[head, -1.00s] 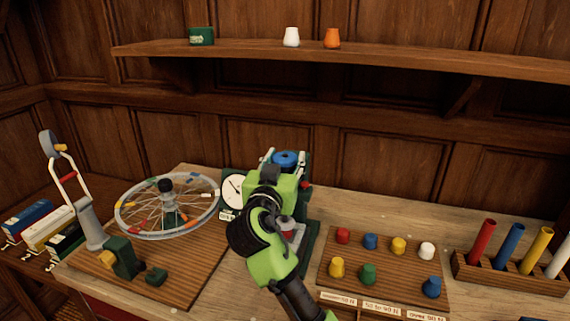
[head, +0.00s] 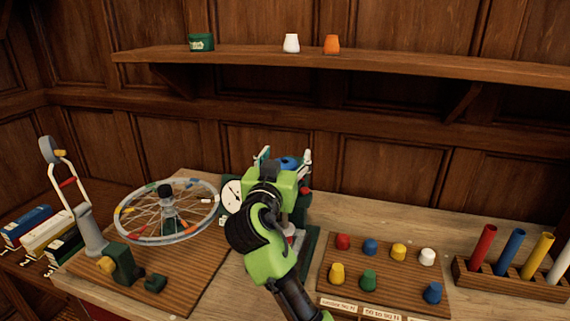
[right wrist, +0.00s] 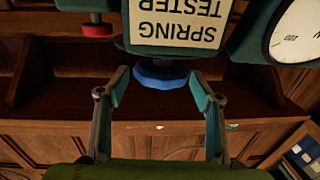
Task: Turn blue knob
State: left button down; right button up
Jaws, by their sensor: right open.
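The blue knob (head: 289,162) sits on top of the dark green spring tester, partly hidden by my right gripper (head: 287,156). In the right wrist view the blue knob (right wrist: 160,74) is a round disc by the "SPRING TESTER" label (right wrist: 178,22), which appears upside down. My right gripper (right wrist: 160,88) is open and empty there, with one finger on each side of the knob. A gap shows between the knob and each finger. My right arm hides most of the tester in the head view. My left gripper is not in view.
A board (head: 385,283) with several coloured pegs and a rack (head: 510,278) of coloured tubes are to the right. A shelf (head: 380,60) runs along the wall above.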

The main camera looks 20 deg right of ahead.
aim_at(285, 161)
notch_tip(285, 161, up, 8)
jog(key=shift+r, duration=0.1)
dwell(0.4)
